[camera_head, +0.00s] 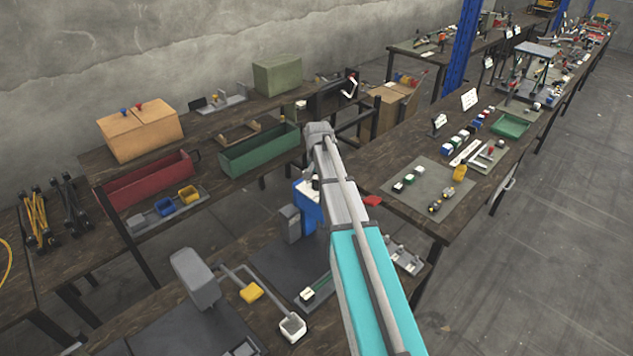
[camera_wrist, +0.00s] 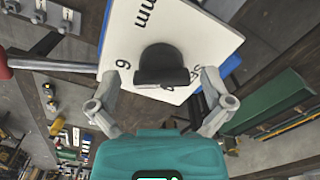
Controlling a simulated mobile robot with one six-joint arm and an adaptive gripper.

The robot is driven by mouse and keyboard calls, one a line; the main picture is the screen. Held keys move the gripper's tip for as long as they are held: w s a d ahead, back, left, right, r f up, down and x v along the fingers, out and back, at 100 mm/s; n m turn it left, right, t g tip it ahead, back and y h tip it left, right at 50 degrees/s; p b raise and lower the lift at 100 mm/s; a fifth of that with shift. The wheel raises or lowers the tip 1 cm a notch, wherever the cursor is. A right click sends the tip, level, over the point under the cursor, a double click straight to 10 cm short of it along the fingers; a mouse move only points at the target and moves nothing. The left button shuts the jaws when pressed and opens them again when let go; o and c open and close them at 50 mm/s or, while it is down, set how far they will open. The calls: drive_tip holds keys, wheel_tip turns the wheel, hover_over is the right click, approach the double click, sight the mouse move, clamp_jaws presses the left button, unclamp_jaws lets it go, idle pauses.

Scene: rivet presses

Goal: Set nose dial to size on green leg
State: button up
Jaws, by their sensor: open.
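The nose dial is a dark knob (camera_wrist: 162,68) on a white plate with black print, including "mm" and a "6"; other print is cut off or covered. The plate is fixed on a blue body, seen in the head view as a blue press (camera_head: 309,208) partly behind my arm. My gripper (camera_wrist: 160,82) is open, with one finger on each side of the knob. I see a gap on both sides and no clear contact. In the head view my arm hides the gripper. I cannot pick out a green leg for sure.
A red-tipped lever (camera_head: 372,201) sticks out right of the press and shows at the left of the wrist view (camera_wrist: 4,62). A green bin (camera_head: 258,150) and a red bin (camera_head: 150,183) stand on the back bench. A grey-headed device (camera_head: 195,280) stands in front.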

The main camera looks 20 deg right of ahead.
drive_tip(key=s+a+n, duration=0.7)
drive_tip(key=s+a, duration=0.9)
drive_tip(key=s, duration=0.4)
drive_tip(key=s+f+b, duration=0.3)
drive_tip(key=f+b, duration=0.4)
drive_tip(key=shift+s+n, duration=0.25)
drive_tip(key=shift+n, duration=0.15)
